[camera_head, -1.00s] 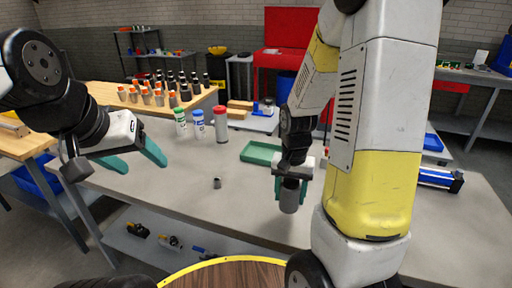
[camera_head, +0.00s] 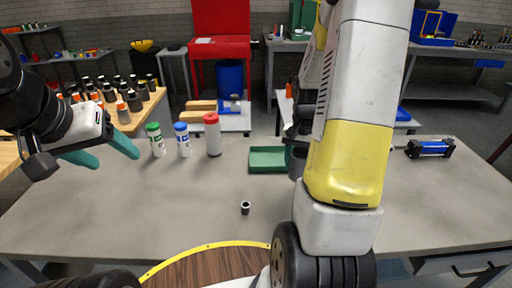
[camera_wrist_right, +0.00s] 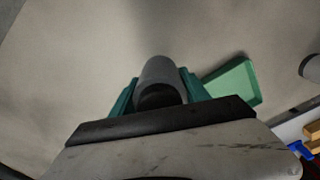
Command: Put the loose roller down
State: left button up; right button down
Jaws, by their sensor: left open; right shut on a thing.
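The loose roller, a grey cylinder, is between the teal fingers of my right gripper in the right wrist view (camera_wrist_right: 160,82). My right gripper (camera_wrist_right: 158,92) is shut on it. In the head view the roller (camera_head: 297,163) is partly hidden behind my right arm, near the right end of the green tray (camera_head: 262,168). I cannot tell whether the roller touches the table (camera_head: 190,220). My left gripper (camera_head: 112,157) is open and empty above the left part of the table.
A small dark cylinder (camera_head: 245,208) stands near the table's front. Bottles with green (camera_head: 157,140), blue (camera_head: 183,140) and red (camera_head: 213,135) caps stand at the back left. A blue and black cylinder unit (camera_head: 430,148) lies at the right. The table's front middle is mostly clear.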

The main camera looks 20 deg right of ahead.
jog(key=w, duration=0.5)
jog(key=w+a+f, duration=0.1)
jog(key=w, duration=1)
jog(key=shift+w+a+f, duration=0.1)
jog(key=shift+a+f, duration=0.1)
jog(key=shift+a, duration=0.15)
jog(key=shift+f, duration=1.75)
jog(key=shift+f, duration=0.15)
jog(key=c, duration=0.6)
grip_release()
jog(key=shift+o, duration=0.2)
